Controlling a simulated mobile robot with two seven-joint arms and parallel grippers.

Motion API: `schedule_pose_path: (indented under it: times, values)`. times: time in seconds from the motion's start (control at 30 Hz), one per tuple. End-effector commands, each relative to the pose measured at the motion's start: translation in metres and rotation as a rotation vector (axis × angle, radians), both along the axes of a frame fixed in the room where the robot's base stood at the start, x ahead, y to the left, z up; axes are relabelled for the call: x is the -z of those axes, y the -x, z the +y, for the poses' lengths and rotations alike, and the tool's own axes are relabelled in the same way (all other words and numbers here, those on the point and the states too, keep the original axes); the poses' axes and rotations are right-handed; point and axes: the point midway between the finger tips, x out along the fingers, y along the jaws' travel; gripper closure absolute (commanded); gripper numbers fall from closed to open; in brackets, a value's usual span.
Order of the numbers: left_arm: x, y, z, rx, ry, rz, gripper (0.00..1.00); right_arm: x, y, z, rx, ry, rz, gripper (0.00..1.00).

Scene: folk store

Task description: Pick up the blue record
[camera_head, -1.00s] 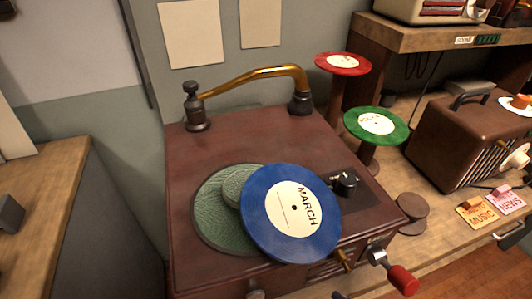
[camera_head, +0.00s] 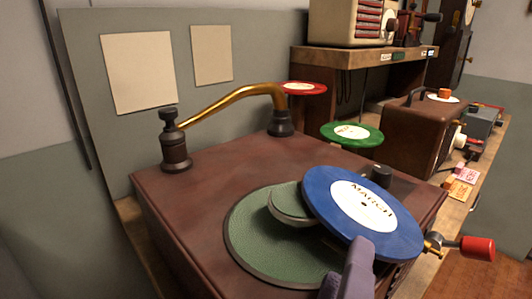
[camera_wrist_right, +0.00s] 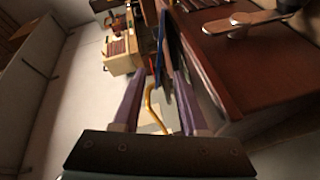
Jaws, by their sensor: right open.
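The blue record (camera_head: 322,195) has a cream label reading "MARCH". It lies tilted on the right side of the brown record player (camera_head: 215,150), overlapping the green turntable (camera_head: 250,245) and its raised green centre disc (camera_head: 290,202). My right gripper (camera_head: 347,265), with purple fingers, is open at the record's near edge. In the right wrist view, the record shows edge-on as a thin blue strip (camera_wrist_right: 164,50) beyond and between the open fingers (camera_wrist_right: 159,78), closer to the right-hand finger. Whether a finger touches it, I cannot tell. My left gripper is not in view.
A brass tone arm (camera_head: 235,98) arches over the player's back. A red-handled crank (camera_head: 476,248) sticks out at right, close to the record. Green (camera_head: 352,134) and red (camera_head: 303,88) records stand on pedestals behind. A brown case (camera_head: 425,130) sits further right.

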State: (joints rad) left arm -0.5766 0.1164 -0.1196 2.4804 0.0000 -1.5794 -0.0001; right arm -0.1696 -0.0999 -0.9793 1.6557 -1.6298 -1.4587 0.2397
Motion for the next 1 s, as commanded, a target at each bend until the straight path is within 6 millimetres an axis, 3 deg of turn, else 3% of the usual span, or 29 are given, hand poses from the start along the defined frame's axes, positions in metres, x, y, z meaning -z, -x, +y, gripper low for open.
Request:
schedule_pose_path:
  times: [0.53,0.87,1.0]
  values:
    - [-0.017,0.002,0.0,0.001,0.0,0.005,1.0,0.004,-0.066,-0.03,0.0,0.002,0.003,0.57]
    - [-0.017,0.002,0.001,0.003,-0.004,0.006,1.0,0.007,-0.073,-0.034,-0.002,-0.002,0.004,0.57]
    - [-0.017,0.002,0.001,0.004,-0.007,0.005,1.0,0.007,-0.073,-0.034,-0.002,-0.002,0.004,0.73]
